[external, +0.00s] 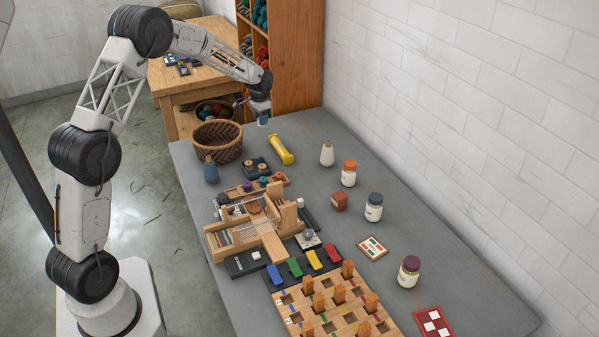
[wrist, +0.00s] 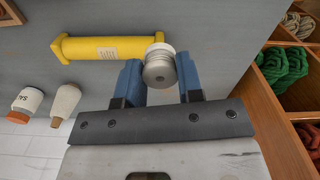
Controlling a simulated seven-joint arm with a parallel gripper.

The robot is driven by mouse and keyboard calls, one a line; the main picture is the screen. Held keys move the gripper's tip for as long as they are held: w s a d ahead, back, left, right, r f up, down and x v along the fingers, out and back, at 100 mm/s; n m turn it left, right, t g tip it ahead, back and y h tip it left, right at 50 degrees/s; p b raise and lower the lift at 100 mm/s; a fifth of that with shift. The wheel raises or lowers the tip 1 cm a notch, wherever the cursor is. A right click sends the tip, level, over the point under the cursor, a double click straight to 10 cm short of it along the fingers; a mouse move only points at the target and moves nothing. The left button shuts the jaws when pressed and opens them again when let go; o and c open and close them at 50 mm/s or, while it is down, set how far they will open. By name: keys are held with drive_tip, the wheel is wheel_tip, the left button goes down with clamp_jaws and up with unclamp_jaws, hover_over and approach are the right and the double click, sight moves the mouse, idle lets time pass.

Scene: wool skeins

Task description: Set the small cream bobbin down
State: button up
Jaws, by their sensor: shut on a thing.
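My gripper (external: 262,119) is above the far end of the grey table, near the wooden shelf. In the wrist view its blue fingers (wrist: 159,78) are closed on the small cream bobbin (wrist: 158,50). The bobbin shows a pale rim and a grey, round end facing the camera. In the external view I cannot make it out between the fingers. The bobbin appears held above the table, beside one end of a yellow, bar-like thing (wrist: 105,49). I cannot tell the exact height.
The yellow thing (external: 281,149) lies below my gripper. A woven basket (external: 217,151) stands left of it, and a cream cone (external: 327,153) and several jars stand to the right. The wooden shelf (external: 297,60) rises close behind. Grey table surface (external: 310,125) is bare near the far edge.

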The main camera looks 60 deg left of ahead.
drive_tip(key=w+a+n, duration=0.1)
drive_tip(key=w+a, duration=0.4)
drive_tip(key=a, duration=0.2)
drive_tip(key=shift+f, duration=0.2)
drive_tip(key=shift+s+d, duration=0.1)
drive_tip(key=shift+f, duration=3.15)
drive_tip(key=shift+f, duration=1.85)
drive_tip(key=shift+f, duration=0.2)
drive_tip(key=o, duration=0.9)
drive_tip(key=shift+r, duration=0.1)
